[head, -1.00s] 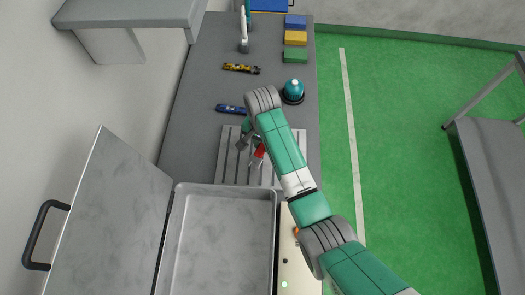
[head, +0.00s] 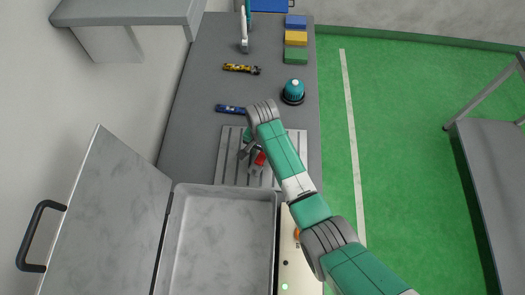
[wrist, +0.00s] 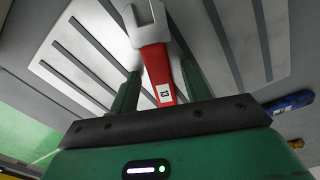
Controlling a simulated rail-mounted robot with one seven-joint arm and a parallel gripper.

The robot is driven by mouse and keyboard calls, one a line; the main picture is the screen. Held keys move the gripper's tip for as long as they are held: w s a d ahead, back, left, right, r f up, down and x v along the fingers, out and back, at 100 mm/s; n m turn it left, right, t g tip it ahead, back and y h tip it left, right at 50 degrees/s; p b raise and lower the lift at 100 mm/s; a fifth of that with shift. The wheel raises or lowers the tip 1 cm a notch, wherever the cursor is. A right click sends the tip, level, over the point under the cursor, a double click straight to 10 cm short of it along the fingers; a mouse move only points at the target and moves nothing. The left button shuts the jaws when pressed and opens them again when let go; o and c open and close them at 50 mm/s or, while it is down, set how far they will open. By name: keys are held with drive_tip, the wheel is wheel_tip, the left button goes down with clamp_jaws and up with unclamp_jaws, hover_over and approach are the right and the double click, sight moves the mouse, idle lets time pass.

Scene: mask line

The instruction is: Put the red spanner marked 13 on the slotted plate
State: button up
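The red spanner (head: 261,158) shows a grey metal head and a white label that seems to read 13, upside down, in the wrist view (wrist: 158,62). It is over the slotted plate (head: 232,150), its head above the plate's grooves; whether it lies flat on the plate is hard to tell. My gripper (wrist: 162,75) has one finger on each side of the spanner's red handle, with narrow gaps visible, so it looks open around it. In the head view my gripper (head: 249,150) is low over the plate, partly hidden by my arm.
A blue spanner (head: 230,109) and a yellow-black one (head: 241,69) lie beyond the plate. A teal round object (head: 293,91) stands at right. Blue, yellow (head: 295,38) and green blocks are at the back. An open metal case (head: 221,240) is in front.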

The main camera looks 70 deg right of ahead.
sight(261, 154)
wheel_tip(261, 154, up, 12)
drive_tip(key=p, duration=0.1)
drive_tip(key=shift+r+p, duration=0.2)
drive_tip(key=shift+p, duration=0.15)
idle(0.4)
drive_tip(key=w+a+r+n+t+h, duration=0.4)
drive_tip(key=w+a+r, duration=0.3)
drive_tip(key=w+r, duration=0.4)
drive_tip(key=w+a+r+n+t+h, duration=0.1)
drive_tip(key=w+a+r+n+t, duration=0.45)
drive_tip(key=w+r, duration=0.6)
drive_tip(key=s+a+r+n+t, duration=0.1)
drive_tip(key=a+r+n+t, duration=0.45)
drive_tip(key=a+r, duration=0.9)
drive_tip(key=s+a+r+n+t+y, duration=0.2)
drive_tip(key=s+a+r+t, duration=0.3)
drive_tip(key=r, duration=0.5)
drive_tip(key=s+a+r+n+t+y, duration=0.2)
drive_tip(key=s+a+r+t, duration=0.3)
drive_tip(key=s+a+r, duration=0.3)
drive_tip(key=shift+a+r+y, duration=0.3)
drive_tip(key=shift+r+y, duration=0.1)
drive_tip(key=shift+r, duration=0.45)
drive_tip(key=shift+s, duration=0.1)
